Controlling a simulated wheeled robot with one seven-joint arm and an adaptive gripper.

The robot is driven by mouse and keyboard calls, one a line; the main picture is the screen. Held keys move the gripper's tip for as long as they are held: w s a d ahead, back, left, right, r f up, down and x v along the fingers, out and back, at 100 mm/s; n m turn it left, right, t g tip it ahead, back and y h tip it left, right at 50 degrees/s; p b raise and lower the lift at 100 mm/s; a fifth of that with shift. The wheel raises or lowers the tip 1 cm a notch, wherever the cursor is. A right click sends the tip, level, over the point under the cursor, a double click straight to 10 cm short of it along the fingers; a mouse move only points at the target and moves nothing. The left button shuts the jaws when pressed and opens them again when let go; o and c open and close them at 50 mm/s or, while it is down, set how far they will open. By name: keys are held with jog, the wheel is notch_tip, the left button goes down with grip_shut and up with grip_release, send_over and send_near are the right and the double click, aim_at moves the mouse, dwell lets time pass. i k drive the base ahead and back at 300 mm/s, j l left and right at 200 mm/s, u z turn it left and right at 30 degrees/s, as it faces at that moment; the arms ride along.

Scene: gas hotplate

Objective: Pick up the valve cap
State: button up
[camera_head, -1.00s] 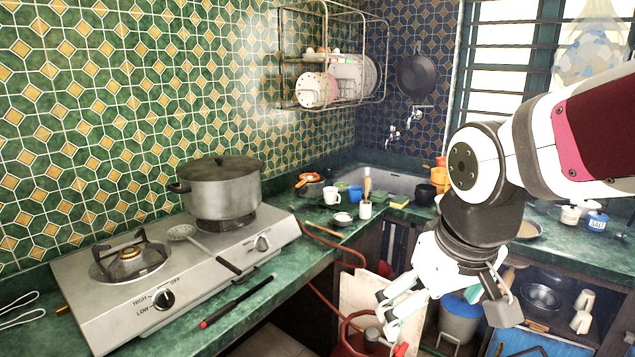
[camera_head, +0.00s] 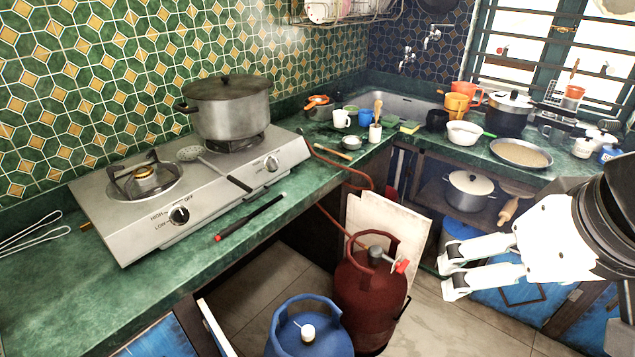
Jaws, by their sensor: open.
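A small white cap (camera_head: 308,333) sits on top of the blue gas cylinder (camera_head: 285,339) at the bottom of the view; it looks like the valve cap. Only the upper part of this cylinder shows. My gripper (camera_head: 447,276) is at the right, with its two white fingers pointing left. It is open and empty, well to the right of the blue cylinder and higher in the picture. The red gas cylinder (camera_head: 362,295) stands between them, with a grey valve fitting (camera_head: 376,254) and a red handle (camera_head: 402,266) on top.
Above the cylinders is the green counter (camera_head: 80,295) with the gas stove (camera_head: 125,232), a large pot (camera_head: 228,108) and a black-and-red lighter-like stick (camera_head: 248,219). An orange hose (camera_head: 340,183) hangs over the counter edge. A pale board (camera_head: 385,225) leans behind the red cylinder.

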aim_at(308, 332)
jog(key=u, duration=0.55)
jog(key=k+j+z, duration=0.15)
jog(key=j, duration=0.25)
jog(key=j+z, duration=0.15)
jog(key=j, duration=0.25)
jog(key=k, duration=0.75)
jog(key=i+j+z, duration=0.15)
jog(key=i, duration=0.3)
jog(key=i+j+z, duration=0.15)
jog(key=i+j, duration=0.25)
jog(key=i, duration=0.1)
